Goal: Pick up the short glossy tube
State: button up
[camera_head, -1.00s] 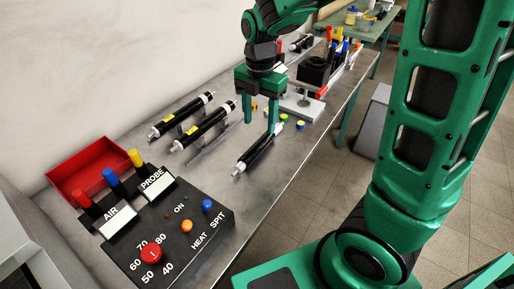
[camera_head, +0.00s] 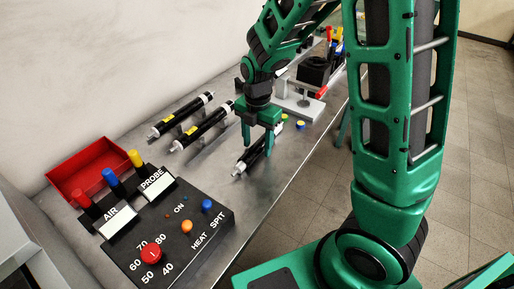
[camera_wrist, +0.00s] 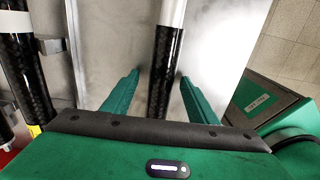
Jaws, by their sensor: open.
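A black tube (camera_head: 249,160) with pale metal ends lies on the bench, apart from the two yellow-labelled tubes. It looks shorter than those and is probably the short glossy tube. In the wrist view, the tube (camera_wrist: 165,75) shows a shiny dark weave and a white end. My gripper (camera_head: 258,149) is over its middle, with one finger on each side. In the wrist view, my open gripper (camera_wrist: 160,76) has the tube between its fingers, nearer the right one, with a gap on the left. Part of the tube is hidden behind my gripper in the head view.
Two yellow-labelled tubes, one farther back (camera_head: 181,114) and one nearer (camera_head: 203,127), lie on supports to the left. A control box (camera_head: 165,235) and a red tray (camera_head: 75,170) stand at the near left. A grey-based stand (camera_head: 300,108) is behind my gripper. The bench edge is to the right.

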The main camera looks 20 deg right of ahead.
jog(key=shift+c, duration=0.3)
jog(key=c, duration=1.2)
jog(key=shift+r, duration=0.1)
